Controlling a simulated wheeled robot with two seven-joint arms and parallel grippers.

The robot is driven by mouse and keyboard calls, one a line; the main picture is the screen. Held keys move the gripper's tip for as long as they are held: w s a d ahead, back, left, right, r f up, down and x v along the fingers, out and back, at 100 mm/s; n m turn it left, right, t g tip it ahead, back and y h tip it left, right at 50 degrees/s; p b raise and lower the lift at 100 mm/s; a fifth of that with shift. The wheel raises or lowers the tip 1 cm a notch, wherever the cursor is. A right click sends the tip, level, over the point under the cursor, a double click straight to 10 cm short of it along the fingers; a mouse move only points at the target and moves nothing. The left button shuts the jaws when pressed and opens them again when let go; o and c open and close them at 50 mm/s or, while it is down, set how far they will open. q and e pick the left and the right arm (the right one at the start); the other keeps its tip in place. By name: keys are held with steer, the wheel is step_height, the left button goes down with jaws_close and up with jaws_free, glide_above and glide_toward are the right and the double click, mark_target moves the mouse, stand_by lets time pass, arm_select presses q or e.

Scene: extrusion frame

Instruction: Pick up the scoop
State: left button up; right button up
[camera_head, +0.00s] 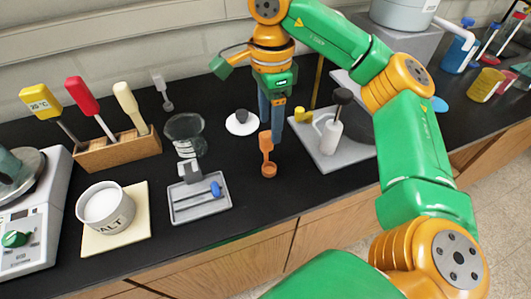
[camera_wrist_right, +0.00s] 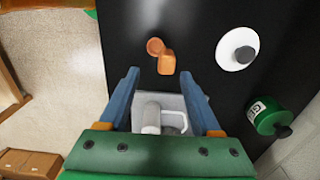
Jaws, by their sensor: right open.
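The orange scoop (camera_head: 266,150) is on the black bench top, its round bowl low and its handle seeming to point up. It also shows in the right wrist view (camera_wrist_right: 165,63), just beyond the fingertips. My right gripper (camera_head: 272,131) points down over the bench by the scoop's handle. Its two blue fingers are apart with nothing between them, as the right wrist view (camera_wrist_right: 160,76) also shows. I cannot tell whether a finger touches the handle. My left gripper is not in view.
A grey tray (camera_head: 181,214) and a salt cup on a pad (camera_head: 137,231) are left. A grey plate with a white bottle (camera_head: 329,137) is right. Bare bench lies in front.

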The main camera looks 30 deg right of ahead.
mark_target(266, 134)
steer(key=f, duration=0.2)
steer(key=w+f+p, duration=0.1)
steer(key=f, duration=0.2)
steer(key=shift+w+f+p, duration=0.1)
steer(key=shift+f+p, duration=0.05)
steer(key=shift+p, duration=0.15)
steer(key=shift+c, duration=0.2)
steer(key=shift+s+a, duration=0.1)
steer(key=shift+s, duration=0.1)
steer(key=c, duration=0.3)
steer(key=shift+w, duration=0.1)
jaws_close()
